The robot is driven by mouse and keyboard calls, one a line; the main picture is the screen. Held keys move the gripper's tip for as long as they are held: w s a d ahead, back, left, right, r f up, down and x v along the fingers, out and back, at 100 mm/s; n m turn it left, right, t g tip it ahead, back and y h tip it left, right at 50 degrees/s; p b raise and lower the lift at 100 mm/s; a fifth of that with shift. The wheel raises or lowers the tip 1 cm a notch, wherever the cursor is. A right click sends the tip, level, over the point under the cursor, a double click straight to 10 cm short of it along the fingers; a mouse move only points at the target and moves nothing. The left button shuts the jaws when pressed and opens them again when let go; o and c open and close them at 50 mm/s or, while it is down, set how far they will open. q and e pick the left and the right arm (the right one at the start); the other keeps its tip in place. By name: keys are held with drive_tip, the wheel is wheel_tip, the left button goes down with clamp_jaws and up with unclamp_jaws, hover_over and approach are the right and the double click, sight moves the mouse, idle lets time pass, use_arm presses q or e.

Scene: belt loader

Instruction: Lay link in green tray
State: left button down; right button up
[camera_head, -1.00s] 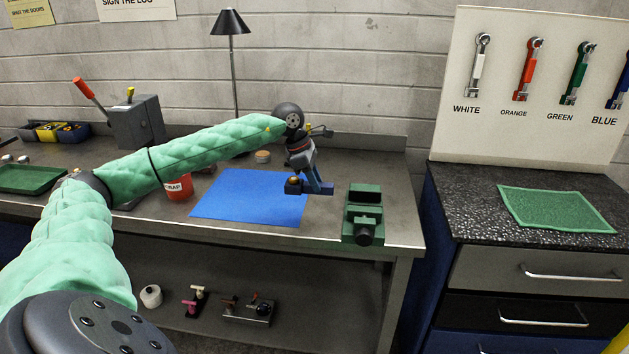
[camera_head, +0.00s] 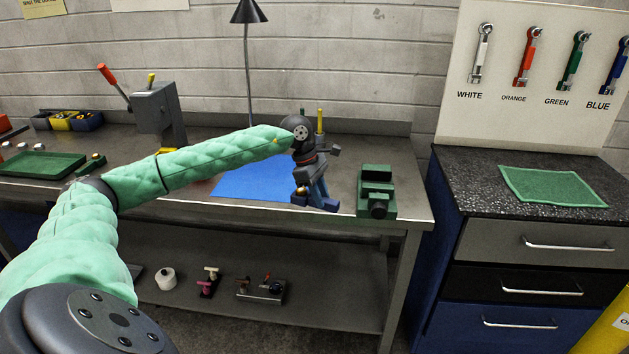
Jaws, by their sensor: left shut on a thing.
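The green tray (camera_head: 40,164) lies on the steel bench at the far left. My left arm reaches across the bench from the left. My left gripper (camera_head: 314,203) points down at the front right of the bench, between the blue mat and the green vise. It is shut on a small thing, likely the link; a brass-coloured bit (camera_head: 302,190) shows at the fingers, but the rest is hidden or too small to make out. The gripper is far to the right of the tray. My right gripper is not in view.
The blue mat (camera_head: 245,184) lies partly behind my arm. A green vise (camera_head: 377,192) stands close right of the gripper. A grey lever press (camera_head: 156,112) and small bins (camera_head: 75,121) stand at the back left. A green mat (camera_head: 552,186) lies on the right cabinet.

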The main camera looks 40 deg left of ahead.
use_arm(q)
drive_tip(key=s+d+f+m+g+y, duration=0.1)
drive_tip(key=s+d+f+m+g, duration=0.1)
drive_tip(key=d+f+m, duration=0.5)
drive_tip(key=s+d+f+m+g+y, duration=0.2)
drive_tip(key=s+d+f+m, duration=0.2)
drive_tip(key=d+f+m, duration=0.3)
drive_tip(key=s+d+f+m+g+y, duration=0.1)
drive_tip(key=s+d+f+m, duration=0.3)
drive_tip(key=d+f, duration=0.9)
drive_tip(key=d+m, duration=0.1)
drive_tip(key=m, duration=0.1)
drive_tip(key=shift+d+f+m+g, duration=0.3)
drive_tip(key=shift+d+m+g, duration=0.1)
drive_tip(key=shift+s+a, duration=0.1)
drive_tip(key=shift+a, duration=0.05)
